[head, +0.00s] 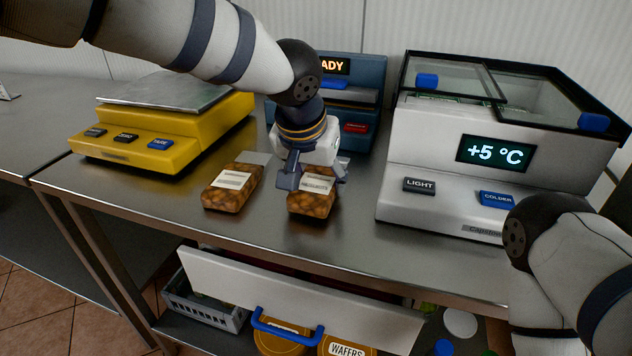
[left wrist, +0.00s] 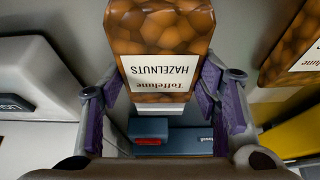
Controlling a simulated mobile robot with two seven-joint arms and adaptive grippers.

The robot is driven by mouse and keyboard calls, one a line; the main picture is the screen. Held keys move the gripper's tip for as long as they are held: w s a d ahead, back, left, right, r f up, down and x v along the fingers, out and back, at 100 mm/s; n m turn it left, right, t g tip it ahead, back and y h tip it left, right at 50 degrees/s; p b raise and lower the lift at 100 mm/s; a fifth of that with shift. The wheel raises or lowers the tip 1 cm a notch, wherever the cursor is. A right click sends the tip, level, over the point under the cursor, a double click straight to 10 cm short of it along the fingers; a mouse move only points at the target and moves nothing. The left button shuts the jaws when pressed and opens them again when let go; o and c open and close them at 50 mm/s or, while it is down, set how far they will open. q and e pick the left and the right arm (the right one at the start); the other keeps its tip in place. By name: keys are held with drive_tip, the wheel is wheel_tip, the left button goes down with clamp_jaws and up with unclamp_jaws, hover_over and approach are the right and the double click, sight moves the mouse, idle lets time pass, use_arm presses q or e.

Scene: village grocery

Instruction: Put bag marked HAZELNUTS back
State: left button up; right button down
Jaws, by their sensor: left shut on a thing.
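The bag marked HAZELNUTS (left wrist: 162,50) is brown with a nut pattern and a white label, and its print is readable in the left wrist view. It also shows in the head view (head: 311,205), over the metal counter. My left gripper (head: 312,178) is shut on it from above, with a purple-padded finger on each side in the left wrist view (left wrist: 160,105). I cannot tell whether its base touches the counter. A similar bag (head: 232,188) lies just left of it, its print too small to read. My right arm shows at the right, but its gripper is out of view.
A yellow scale (head: 150,135) stands at the left, a blue machine (head: 368,75) behind the gripper, and a white cooler (head: 430,150) reading +5 °C at the right. Bare counter (head: 270,240) lies in front. Below are a white panel with a blue handle (head: 287,330), a grey crate (head: 203,312) and wafer tins.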

use_arm(q)
drive_tip(key=shift+f, duration=0.25)
drive_tip(key=shift+f, duration=0.15)
drive_tip(key=o, duration=1.3)
drive_tip(key=shift+o, duration=0.2)
drive_tip(key=p+v, duration=0.1)
drive_tip(key=v, duration=1.1)
use_arm(e)
drive_tip(key=shift+w+r+t, duration=0.4)
drive_tip(key=shift+w+r, duration=0.45)
use_arm(q)
drive_tip(key=shift+a, duration=0.1)
